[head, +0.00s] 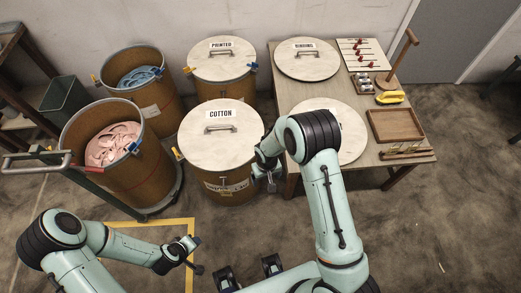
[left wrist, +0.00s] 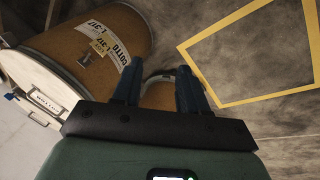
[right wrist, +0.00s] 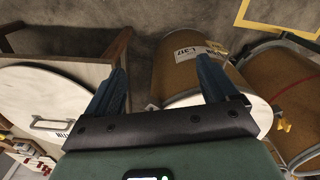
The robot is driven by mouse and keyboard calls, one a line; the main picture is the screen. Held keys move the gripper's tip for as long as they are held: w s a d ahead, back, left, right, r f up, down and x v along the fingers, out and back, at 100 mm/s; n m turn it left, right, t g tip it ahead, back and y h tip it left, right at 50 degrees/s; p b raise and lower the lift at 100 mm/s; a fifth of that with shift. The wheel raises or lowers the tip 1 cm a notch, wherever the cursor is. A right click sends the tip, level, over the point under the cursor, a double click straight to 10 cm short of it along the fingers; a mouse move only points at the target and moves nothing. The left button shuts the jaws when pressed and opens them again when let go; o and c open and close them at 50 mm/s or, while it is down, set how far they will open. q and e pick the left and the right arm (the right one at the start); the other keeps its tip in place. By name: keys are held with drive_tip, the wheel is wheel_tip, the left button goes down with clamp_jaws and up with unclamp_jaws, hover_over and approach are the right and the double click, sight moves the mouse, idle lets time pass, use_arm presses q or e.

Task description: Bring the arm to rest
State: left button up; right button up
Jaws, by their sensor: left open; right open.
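My right arm reaches up from the lower right in the head view. Its gripper (head: 268,180) hangs between the cotton drum (head: 222,187) and the wooden table (head: 350,165). In the right wrist view its two fingers (right wrist: 160,75) are apart with nothing between them. My left arm comes in from the lower left. Its gripper (head: 193,256) is over the floor by the yellow floor frame (head: 191,226), in front of the drums. In the left wrist view its fingers (left wrist: 158,86) are apart and empty. The cotton drum has its lid (head: 215,139) on.
An open drum of pink material (head: 112,143) and one of blue material (head: 138,75) stand left. The printed drum (head: 222,60) is lidded. The table holds a binding lid (head: 306,65), a wooden tray (head: 396,125) and a yellow tool (head: 390,98). Floor at right is clear.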

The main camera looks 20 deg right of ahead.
use_arm(q)
drive_tip(key=s+d+f+g+h, duration=0.1)
drive_tip(key=s+d+f+g, duration=0.1)
drive_tip(key=s, duration=0.9)
drive_tip(key=shift+s+d+m+g, duration=0.2)
drive_tip(key=shift+d+m+g, duration=0.1)
drive_tip(key=shift+d+g, duration=0.7)
use_arm(e)
drive_tip(key=s+a+f+m+y, duration=0.1)
drive_tip(key=s+f, duration=0.1)
drive_tip(key=s, duration=0.6)
drive_tip(key=s+a+f+m+y, duration=0.1)
drive_tip(key=s+a+f, duration=0.1)
drive_tip(key=s, duration=0.6)
drive_tip(key=s+a+f+m+g+y, duration=0.1)
drive_tip(key=s+a+f+m, duration=0.1)
drive_tip(key=s, duration=0.6)
drive_tip(key=shift+s+f+y, duration=0.3)
drive_tip(key=shift+f, duration=0.55)
use_arm(q)
drive_tip(key=shift+a, duration=0.2)
